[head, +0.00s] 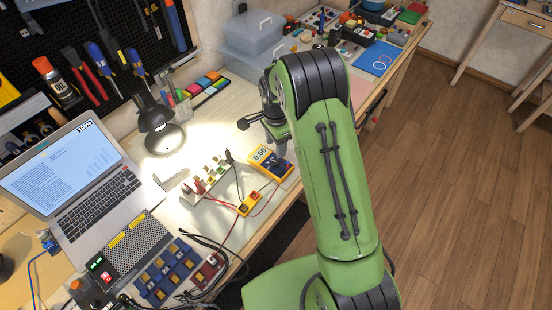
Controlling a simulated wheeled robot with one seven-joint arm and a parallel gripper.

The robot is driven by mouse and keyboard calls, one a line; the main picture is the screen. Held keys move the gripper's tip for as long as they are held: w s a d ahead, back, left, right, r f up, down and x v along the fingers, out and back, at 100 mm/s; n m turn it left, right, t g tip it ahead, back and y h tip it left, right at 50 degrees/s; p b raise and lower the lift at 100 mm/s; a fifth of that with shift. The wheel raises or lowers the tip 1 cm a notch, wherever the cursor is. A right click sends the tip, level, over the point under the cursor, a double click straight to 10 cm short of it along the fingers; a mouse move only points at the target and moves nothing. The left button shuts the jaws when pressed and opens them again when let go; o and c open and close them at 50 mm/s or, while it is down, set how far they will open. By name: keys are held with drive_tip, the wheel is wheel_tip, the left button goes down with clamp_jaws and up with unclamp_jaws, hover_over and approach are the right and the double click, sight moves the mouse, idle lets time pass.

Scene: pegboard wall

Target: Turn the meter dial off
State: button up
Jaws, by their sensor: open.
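The meter (262,155) is a yellow multimeter with a lit display that reads about 0.00. It lies on the workbench, just left of my arm, with red and dark leads near it. My gripper (281,150) is over the meter's upper right part, pointing down, and partly hidden behind my green arm. It is open, with nothing visible in it. The dial is too small and too covered to read its setting. I cannot tell whether the fingers touch the meter.
A small yellow box (250,204) with red leads sits in front of the meter. A white terminal strip (208,184) with clips stands to its left. A lit desk lamp (160,125) and an open laptop (75,185) are further left. Lidded boxes (250,40) stand behind.

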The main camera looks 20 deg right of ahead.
sight(276, 162)
wheel_tip(276, 162, down, 8)
drive_tip(key=shift+r+b, duration=0.15)
drive_tip(key=shift+b, duration=0.3)
clamp_jaws()
